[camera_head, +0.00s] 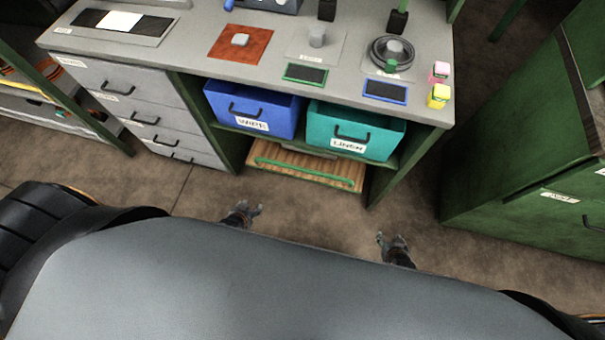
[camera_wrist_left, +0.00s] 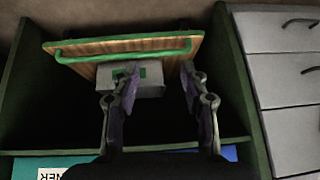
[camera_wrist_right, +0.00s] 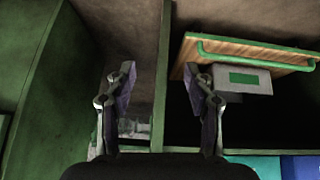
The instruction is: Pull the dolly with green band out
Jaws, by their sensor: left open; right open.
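The dolly (camera_head: 310,171) is a low wooden board with a green bar along its front edge, under the workbench's open bay. It also shows in the left wrist view (camera_wrist_left: 85,68) and in the right wrist view (camera_wrist_right: 225,48). A grey box with a green patch sits on it in the left wrist view (camera_wrist_left: 150,86) and in the right wrist view (camera_wrist_right: 250,88); in the head view it is mostly hidden under the bins. My left gripper (camera_head: 250,207) is open and empty, low in front of the dolly's left side. My right gripper (camera_head: 391,238) is open and empty, in front and to the right of the dolly.
A blue bin (camera_head: 225,104) and a teal bin (camera_head: 385,134) stand on the shelf above the dolly. Grey drawers (camera_head: 135,80) flank the bay on the left, a green side panel on the right. A green cabinet (camera_head: 510,170) stands further right. The floor (camera_head: 320,210) before the dolly is clear.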

